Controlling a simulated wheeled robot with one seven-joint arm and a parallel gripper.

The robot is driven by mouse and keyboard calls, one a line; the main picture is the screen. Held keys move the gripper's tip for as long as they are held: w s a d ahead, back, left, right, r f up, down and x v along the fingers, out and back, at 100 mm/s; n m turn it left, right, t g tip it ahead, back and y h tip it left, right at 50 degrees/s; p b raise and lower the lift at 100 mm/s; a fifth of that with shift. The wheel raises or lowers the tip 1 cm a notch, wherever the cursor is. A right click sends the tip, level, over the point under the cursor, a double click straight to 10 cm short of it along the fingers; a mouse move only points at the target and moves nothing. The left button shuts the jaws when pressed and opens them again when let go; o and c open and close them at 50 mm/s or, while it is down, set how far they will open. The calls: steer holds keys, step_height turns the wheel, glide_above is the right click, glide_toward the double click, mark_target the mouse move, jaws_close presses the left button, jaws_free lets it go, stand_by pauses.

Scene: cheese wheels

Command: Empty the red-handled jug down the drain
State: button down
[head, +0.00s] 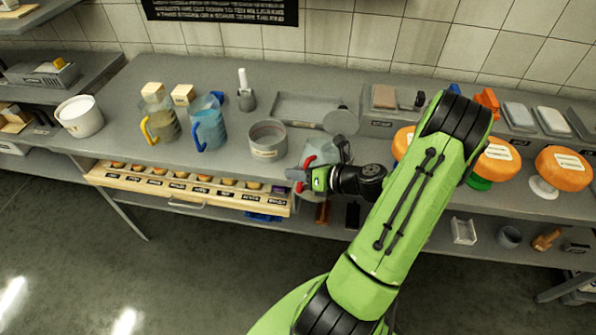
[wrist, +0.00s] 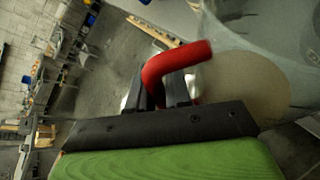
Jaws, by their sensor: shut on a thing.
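The red-handled jug (head: 322,152) is clear and sits at the front edge of the grey counter, partly hidden behind my arm. My gripper (head: 302,176) is shut on its red handle. In the wrist view the red handle (wrist: 178,62) stands between the dark fingers of my gripper (wrist: 165,88). The jug's clear wall (wrist: 225,35) fills the right side there, with a pale beige round area showing through it. Whether the jug touches the counter is unclear. I cannot pick out a drain for certain; a shallow grey tray (head: 290,105) lies behind the jug.
A yellow-handled jug (head: 163,124) and a blue-handled jug (head: 210,122) stand to the left, with a white tub (head: 80,117) farther left. A grey round pot (head: 267,140) stands close to the held jug. Orange cheese wheels (head: 563,167) stand at right. A grey disc (head: 341,122) is behind.

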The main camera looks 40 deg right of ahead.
mark_target(311, 158)
steer(key=shift+w+d+r+m+y+p, duration=0.1)
steer(key=shift+d+r+m+y+p, duration=0.05)
steer(key=shift+r+m+y+p, duration=0.4)
steer(key=shift+d+r+p, duration=0.15)
steer(key=shift+p, duration=0.25)
steer(key=shift+r, duration=0.1)
steer(key=shift+w+d+r+m+y+p, duration=0.1)
steer(key=shift+d+r+m+y+p, duration=0.2)
steer(key=shift+r+m+p, duration=0.3)
steer(key=shift+w+d+r+m+y+p, duration=0.15)
steer(key=shift+d+r+m+y+p, duration=0.2)
steer(key=shift+d+p, duration=0.3)
steer(key=shift+d+r, duration=0.1)
steer(key=shift+r, duration=0.05)
steer(key=shift+w+d+r+m+y+p, duration=0.25)
steer(key=shift+d+r+p, duration=0.3)
steer(key=shift+p, duration=1.05)
